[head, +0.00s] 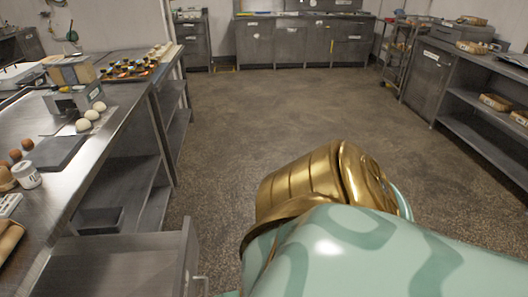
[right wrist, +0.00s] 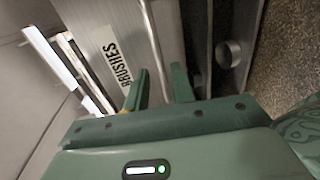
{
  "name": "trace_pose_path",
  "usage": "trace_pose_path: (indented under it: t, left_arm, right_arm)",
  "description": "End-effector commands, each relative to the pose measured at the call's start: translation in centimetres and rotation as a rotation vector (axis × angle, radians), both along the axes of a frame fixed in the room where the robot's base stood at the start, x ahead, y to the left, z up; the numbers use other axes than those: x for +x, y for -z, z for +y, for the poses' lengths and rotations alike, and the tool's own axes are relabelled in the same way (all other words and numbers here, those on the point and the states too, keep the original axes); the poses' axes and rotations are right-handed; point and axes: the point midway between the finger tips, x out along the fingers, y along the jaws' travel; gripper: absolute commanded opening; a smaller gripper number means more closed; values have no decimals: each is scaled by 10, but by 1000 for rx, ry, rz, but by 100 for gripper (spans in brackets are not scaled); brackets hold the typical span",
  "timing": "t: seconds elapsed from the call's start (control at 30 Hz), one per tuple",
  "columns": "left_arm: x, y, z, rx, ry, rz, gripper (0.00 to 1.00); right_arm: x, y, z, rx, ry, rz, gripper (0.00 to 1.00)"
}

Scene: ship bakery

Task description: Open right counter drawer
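A grey metal counter drawer (head: 187,262) juts out from the left counter at the lower left of the head view, standing partly open. Its bar handle (head: 203,286) shows at the bottom edge. In the right wrist view the drawer front carries a BRUSHES label (right wrist: 117,62), and the long bar handle (right wrist: 153,40) runs down toward my gripper. My right gripper (right wrist: 159,88) has its green fingers apart, one on each side of the handle's line. I cannot tell whether they touch it. In the head view my right gripper is hidden. My left gripper is in neither view.
The left counter (head: 135,110) bears eggs, dough balls, a white jar (head: 27,175) and a tray of pastries (head: 130,68). Shelves (head: 485,140) line the right wall, and cabinets (head: 300,42) stand at the back. The floor (head: 270,110) between is clear.

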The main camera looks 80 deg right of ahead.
Motion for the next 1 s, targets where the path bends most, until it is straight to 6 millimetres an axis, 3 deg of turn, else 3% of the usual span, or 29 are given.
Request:
trace_pose_path:
  t: [0.2,0.4,0.6,1.0]
  left_arm:
    - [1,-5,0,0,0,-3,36]
    - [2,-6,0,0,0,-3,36]
    - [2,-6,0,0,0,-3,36]
    - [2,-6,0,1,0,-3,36]
  right_arm:
    - [-56,-12,-20,1,1,3,25]
    - [-88,-19,-32,0,2,2,25]
    - [-98,-21,-35,0,1,0,25]
    - [-98,-21,-35,1,1,0,25]
